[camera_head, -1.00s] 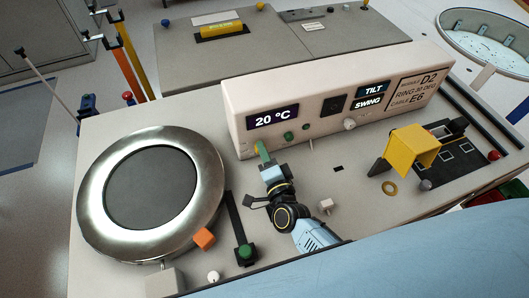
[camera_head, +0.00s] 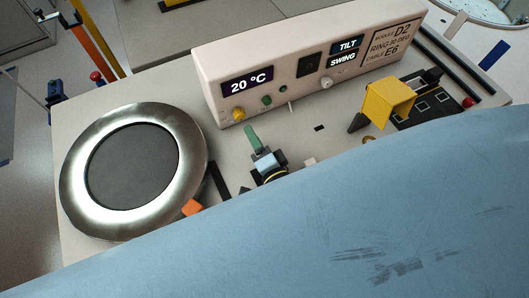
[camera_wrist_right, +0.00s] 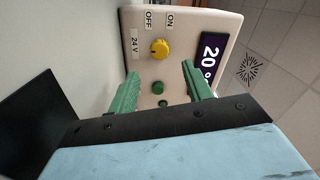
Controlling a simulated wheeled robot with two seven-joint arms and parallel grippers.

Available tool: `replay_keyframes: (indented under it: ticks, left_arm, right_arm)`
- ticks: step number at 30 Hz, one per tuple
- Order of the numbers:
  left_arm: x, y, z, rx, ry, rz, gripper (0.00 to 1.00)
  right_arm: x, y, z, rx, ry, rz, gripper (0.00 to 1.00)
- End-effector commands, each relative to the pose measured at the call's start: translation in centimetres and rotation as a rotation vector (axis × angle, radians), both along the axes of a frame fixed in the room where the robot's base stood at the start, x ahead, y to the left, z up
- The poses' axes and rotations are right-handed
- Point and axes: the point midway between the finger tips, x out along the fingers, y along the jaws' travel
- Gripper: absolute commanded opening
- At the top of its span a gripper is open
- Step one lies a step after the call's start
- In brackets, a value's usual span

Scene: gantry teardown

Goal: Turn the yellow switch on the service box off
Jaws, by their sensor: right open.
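The service box (camera_head: 300,75) is a long cream box on the bench, with a "20 °C" display. Its yellow switch (camera_head: 238,114) is a round knob below that display. In the right wrist view the yellow switch (camera_wrist_right: 159,49) sits beside OFF, ON and 24 V labels; a small dark mark shows on its left side, but I cannot tell its setting for certain. My right gripper (camera_head: 249,132) is just in front of the box, apart from the switch. In the wrist view its green fingers (camera_wrist_right: 160,75) are spread and empty, with the knob beyond them. My left gripper is not in view.
Green buttons (camera_head: 266,100) and a pale knob (camera_head: 326,82) share the box front. A round metal-rimmed plate (camera_head: 190,142) lies at left, an orange block (camera_head: 192,208) by it. A yellow bracket (camera_head: 388,102) stands at right. My blue arm link covers the foreground.

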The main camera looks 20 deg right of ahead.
Motion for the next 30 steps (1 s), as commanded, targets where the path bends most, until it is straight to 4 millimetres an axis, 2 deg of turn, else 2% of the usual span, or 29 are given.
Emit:
replay_keyframes:
  ticks: [1, 3, 10, 15, 30]
  left_arm:
    - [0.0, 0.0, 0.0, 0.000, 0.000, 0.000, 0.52]
    - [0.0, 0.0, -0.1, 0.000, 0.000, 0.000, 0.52]
    - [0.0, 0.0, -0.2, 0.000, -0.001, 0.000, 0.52]
    - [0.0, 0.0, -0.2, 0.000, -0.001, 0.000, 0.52]
    - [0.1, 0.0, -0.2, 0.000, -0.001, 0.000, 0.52]
  right_arm:
    - [-1.3, 0.0, -0.1, 0.000, 0.003, 0.001, 0.50]
    - [-2.8, -0.1, -0.1, 0.000, 0.002, 0.001, 0.50]
    - [-5.8, -0.2, 0.0, -0.001, 0.000, 0.001, 0.50]
    - [-6.4, -0.2, 0.0, 0.000, -0.001, 0.000, 0.50]
    - [-6.4, -0.2, 0.0, -0.001, -0.001, 0.000, 0.50]
